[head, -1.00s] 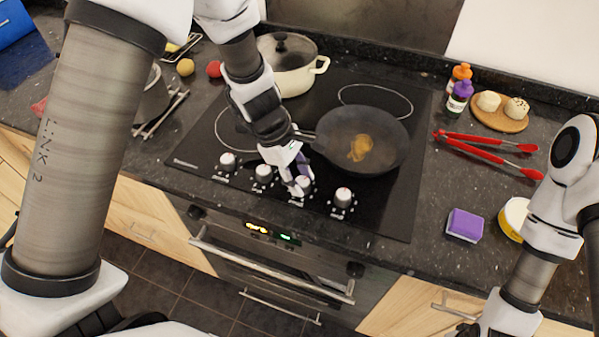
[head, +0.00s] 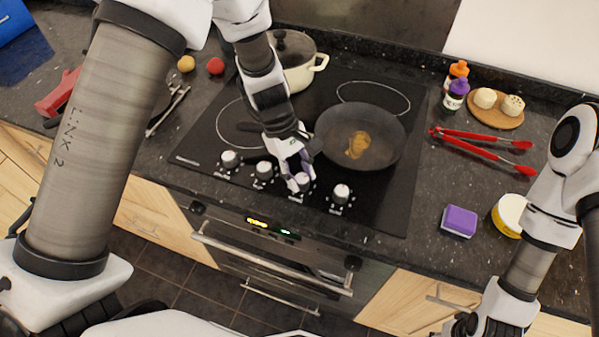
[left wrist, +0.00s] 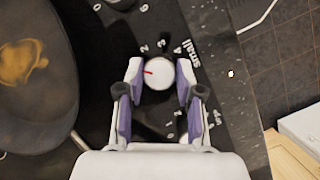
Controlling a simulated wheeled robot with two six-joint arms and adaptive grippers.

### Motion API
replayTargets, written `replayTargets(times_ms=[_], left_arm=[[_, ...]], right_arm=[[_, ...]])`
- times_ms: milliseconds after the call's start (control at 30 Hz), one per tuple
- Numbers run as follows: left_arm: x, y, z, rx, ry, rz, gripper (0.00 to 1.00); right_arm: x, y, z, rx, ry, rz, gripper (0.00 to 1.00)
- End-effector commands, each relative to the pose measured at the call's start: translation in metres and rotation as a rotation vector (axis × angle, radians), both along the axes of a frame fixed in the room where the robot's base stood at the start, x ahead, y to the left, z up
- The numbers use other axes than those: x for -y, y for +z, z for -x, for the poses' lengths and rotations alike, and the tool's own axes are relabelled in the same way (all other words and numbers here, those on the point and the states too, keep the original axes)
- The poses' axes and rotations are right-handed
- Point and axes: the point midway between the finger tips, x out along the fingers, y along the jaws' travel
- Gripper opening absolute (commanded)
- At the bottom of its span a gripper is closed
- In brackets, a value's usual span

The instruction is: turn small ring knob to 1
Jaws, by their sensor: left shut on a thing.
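The small ring knob (left wrist: 157,73) is a white round knob with a red mark on a dark panel, labelled "small" beside it in the left wrist view. Its red mark points left, toward one finger. The numbers 2, 3 and 4 show above it; the 1 is not legible, perhaps hidden by that finger. My left gripper (left wrist: 157,92) is shut on the knob, one finger on each side. In the head view, my left gripper (head: 297,180) is at the third knob (head: 304,182) from the left. My right gripper is out of view; only its arm shows.
A frying pan (head: 362,137) with brown food stands close beside my left gripper, its handle passing behind my wrist. Other knobs (head: 264,170) (head: 341,193) flank it. A cream pot (head: 293,65) stands behind. Red tongs (head: 480,138) and a purple sponge (head: 459,221) lie to the right.

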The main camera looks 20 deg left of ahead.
Motion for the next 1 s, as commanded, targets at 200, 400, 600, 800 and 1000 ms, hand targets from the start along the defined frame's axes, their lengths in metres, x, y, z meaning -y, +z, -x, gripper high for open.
replayTargets(times_ms=[200, 400, 600, 800, 1000], left_arm=[[0.0, -0.002, 0.002, -0.006, 0.0, -0.001, 0.61], [0.0, -0.001, 0.001, -0.003, 0.001, 0.0, 0.61], [-0.006, 0.016, -0.003, 0.003, 0.002, 0.002, 0.61], [-0.023, 0.062, -0.011, 0.003, 0.002, 0.002, 0.61], [-0.038, 0.1, -0.018, -0.001, 0.001, 0.001, 0.61]], right_arm=[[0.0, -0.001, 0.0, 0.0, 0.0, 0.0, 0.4], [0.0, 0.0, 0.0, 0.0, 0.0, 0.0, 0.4], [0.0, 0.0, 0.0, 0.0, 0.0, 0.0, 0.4], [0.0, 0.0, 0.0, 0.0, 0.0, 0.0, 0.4], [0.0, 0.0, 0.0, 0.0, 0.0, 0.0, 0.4]])
